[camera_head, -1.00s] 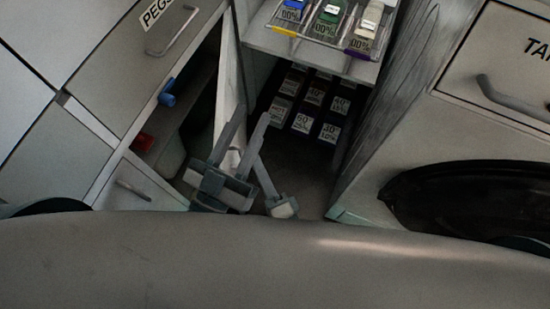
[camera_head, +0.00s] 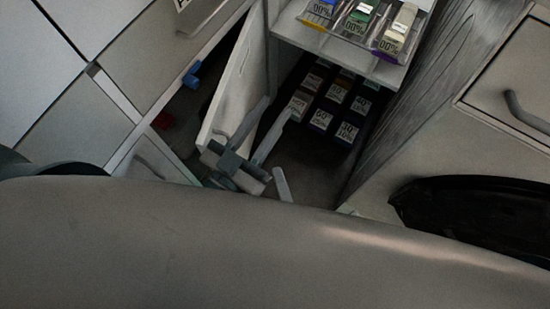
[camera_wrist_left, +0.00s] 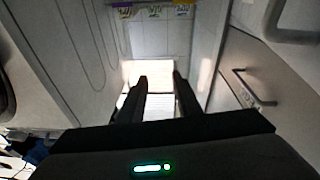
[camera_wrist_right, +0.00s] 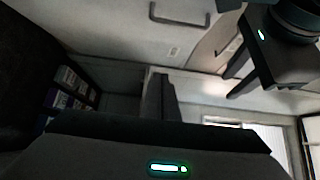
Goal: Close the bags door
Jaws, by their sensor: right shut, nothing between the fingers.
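A plain white door panel (camera_head: 232,85) stands ajar beside a dark open compartment in the head view; no "bags" label is readable, so I cannot be sure it is the bags door. My left gripper (camera_head: 267,118) is open and empty, its fingers spread at the panel's lower right; I cannot tell whether it touches the panel. Its fingers are also apart in the left wrist view (camera_wrist_left: 160,90). My right gripper (camera_head: 282,184) is lower, mostly hidden behind my body. In the right wrist view (camera_wrist_right: 160,92) its fingers are together and empty.
Several small labelled boxes (camera_head: 320,118) sit inside the compartment. Above it is a shelf with a clear tray (camera_head: 350,28) of colored items. A drawer (camera_head: 515,75) with a handle is at the right, a black rounded object (camera_head: 460,208) below it.

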